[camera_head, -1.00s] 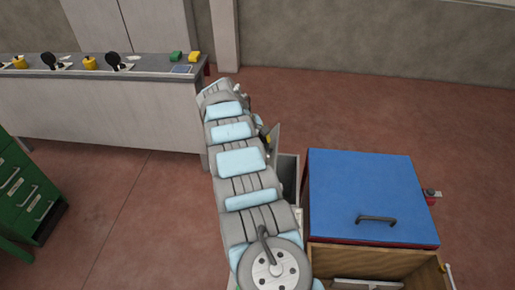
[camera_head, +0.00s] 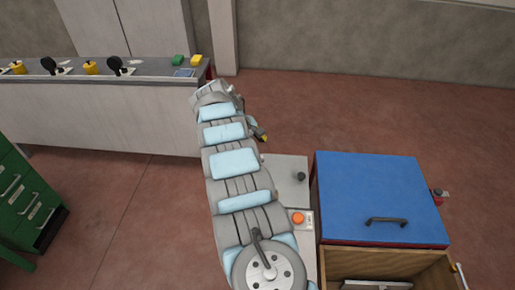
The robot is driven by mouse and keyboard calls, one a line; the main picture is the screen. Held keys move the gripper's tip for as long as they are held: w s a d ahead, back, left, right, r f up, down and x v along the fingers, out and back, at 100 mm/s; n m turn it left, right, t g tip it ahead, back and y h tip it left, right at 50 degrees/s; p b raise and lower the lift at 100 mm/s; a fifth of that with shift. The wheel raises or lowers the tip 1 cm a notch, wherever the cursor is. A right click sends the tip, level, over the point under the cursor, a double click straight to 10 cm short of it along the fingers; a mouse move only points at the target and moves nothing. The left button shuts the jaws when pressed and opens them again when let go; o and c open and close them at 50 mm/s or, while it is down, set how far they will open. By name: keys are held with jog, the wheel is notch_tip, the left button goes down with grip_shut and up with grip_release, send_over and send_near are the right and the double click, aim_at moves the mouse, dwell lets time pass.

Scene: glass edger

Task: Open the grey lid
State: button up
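The grey lid (camera_head: 283,178) lies flat and looks shut, just left of the blue cover. A small black knob (camera_head: 300,176) stands on its right part. My arm hides the lid's left side. A small dark and yellow part, seemingly of my gripper (camera_head: 261,135), shows past the arm's right side, beyond the lid's far edge in the picture. The rest of the gripper is hidden behind the arm, so I cannot tell whether it is open or whether it touches anything.
An orange button (camera_head: 298,218) sits on a panel nearer than the lid. The blue cover (camera_head: 370,190) with a black handle (camera_head: 386,221) is to the right, above an open wooden box (camera_head: 335,258). A workbench (camera_head: 100,110) and green drawers (camera_head: 25,205) stand left. Open floor lies beyond.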

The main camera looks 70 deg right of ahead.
jog(key=v, duration=0.7)
jog(key=shift+w, duration=0.1)
dwell(0.5)
